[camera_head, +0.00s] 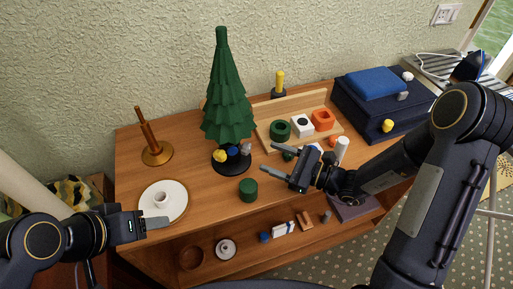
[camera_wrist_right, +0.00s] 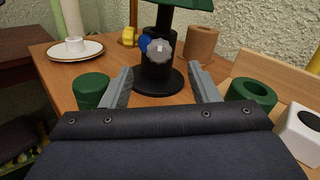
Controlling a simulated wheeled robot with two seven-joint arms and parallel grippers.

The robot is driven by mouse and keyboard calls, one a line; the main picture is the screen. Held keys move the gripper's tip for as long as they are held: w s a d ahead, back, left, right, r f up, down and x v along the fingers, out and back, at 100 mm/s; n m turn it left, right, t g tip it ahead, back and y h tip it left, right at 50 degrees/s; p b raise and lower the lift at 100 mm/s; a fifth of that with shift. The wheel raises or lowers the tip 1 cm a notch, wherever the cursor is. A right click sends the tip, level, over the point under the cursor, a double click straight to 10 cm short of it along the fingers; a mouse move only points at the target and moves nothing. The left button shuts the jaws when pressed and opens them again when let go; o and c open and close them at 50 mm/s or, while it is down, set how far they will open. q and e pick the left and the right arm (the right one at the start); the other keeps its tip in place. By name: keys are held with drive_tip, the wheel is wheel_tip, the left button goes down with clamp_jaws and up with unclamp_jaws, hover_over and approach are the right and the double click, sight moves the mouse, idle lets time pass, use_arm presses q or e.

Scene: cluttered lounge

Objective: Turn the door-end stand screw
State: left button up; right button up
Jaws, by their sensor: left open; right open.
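A dark green toy tree (camera_head: 227,95) stands upright in a black stand (camera_head: 231,167) on the wooden cabinet. Three knobs sit around the stand's collar: yellow (camera_head: 219,156), blue (camera_head: 232,150) and grey (camera_head: 247,149). The grey knob faces my right wrist camera (camera_wrist_right: 159,51), with the blue one beside it and the yellow one further left. My right gripper (camera_head: 268,158) is open and empty, right of the stand, its fingers pointing at it. In the right wrist view the knobs appear between the fingers, apart from them. My left gripper (camera_head: 158,222) is open by the cabinet's left front edge.
A green cylinder (camera_head: 248,190) stands in front of the stand. A white plate (camera_head: 176,188) with a cup and a brass post (camera_head: 149,145) are at left. A wooden tray (camera_head: 264,136) of coloured blocks and a dark blue box (camera_head: 376,115) are at right. A lower shelf holds small items.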

sight(250, 149)
drive_tip(key=x, duration=0.6)
drive_tip(key=c, duration=1)
drive_tip(key=shift+p, duration=0.3)
